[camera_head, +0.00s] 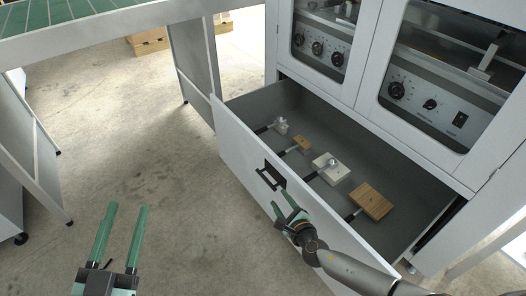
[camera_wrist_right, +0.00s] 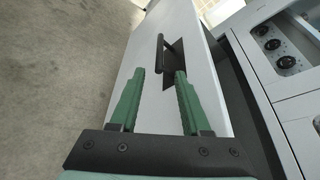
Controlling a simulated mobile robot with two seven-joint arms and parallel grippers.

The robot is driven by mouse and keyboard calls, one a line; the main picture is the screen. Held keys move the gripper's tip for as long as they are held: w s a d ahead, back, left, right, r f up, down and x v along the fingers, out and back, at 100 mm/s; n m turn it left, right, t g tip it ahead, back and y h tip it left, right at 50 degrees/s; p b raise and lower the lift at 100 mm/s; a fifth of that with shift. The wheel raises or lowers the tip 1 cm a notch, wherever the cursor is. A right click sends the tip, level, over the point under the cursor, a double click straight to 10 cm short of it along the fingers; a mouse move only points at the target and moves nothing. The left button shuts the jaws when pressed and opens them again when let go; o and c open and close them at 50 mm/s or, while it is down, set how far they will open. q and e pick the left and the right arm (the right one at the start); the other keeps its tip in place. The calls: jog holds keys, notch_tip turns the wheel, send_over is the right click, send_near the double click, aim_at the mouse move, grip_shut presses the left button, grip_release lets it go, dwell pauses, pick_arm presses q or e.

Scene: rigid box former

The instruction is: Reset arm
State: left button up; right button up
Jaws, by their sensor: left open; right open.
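My right gripper (camera_head: 284,208) is open and empty, close to the front of the pulled-out drawer (camera_head: 240,150). The black drawer handle (camera_head: 270,176) is just beyond its fingertips in the head view. In the right wrist view the handle (camera_wrist_right: 168,58) lies ahead of the two green fingers (camera_wrist_right: 155,75), and nothing is between them. My left gripper (camera_head: 124,212) is open and empty over the floor at the lower left, its fingers pointing away.
The open drawer holds several tools with black handles, including a wooden block (camera_head: 371,200) and a white plate (camera_head: 330,168). The grey cabinet (camera_head: 350,90) has glass doors with knobs behind them. A green-topped table (camera_head: 70,12) stands at the upper left. Concrete floor (camera_head: 120,130) is clear between.

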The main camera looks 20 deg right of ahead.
pick_arm(q)
jog(key=shift+r, duration=0.1)
pick_arm(e)
jog(key=s+a+r+m+y, duration=0.2)
jog(key=s+a+r+m, duration=0.3)
jog(key=m, duration=0.5)
jog(key=s+a+r+m+y, duration=0.35)
jog(key=r+m, duration=0.25)
jog(key=m, duration=0.4)
jog(key=s+d+r+m+t+p, duration=0.1)
jog(key=s+d+r+m+t, duration=0.15)
jog(key=r+m, duration=0.75)
jog(key=s+d+r+m+t+p, duration=0.15)
jog(key=s+r+m, duration=0.25)
jog(key=r+m, duration=0.55)
pick_arm(q)
jog(key=s+a+f+n+g+y+p, duration=0.2)
jog(key=s+f+g+p, duration=0.7)
jog(key=p, duration=1.2)
jog(key=n+g+y, duration=0.1)
jog(key=n+y, duration=0.1)
jog(key=shift+a+y, duration=0.3)
jog(key=shift+a, duration=0.05)
pick_arm(e)
jog(key=s+d+f+m+g+h, duration=0.2)
jog(key=s+f+m+g+h, duration=0.1)
jog(key=s+f+g, duration=0.6)
jog(key=shift+f+m+h, duration=0.3)
jog(key=shift+m+h, duration=0.05)
jog(key=shift+h, duration=0.4)
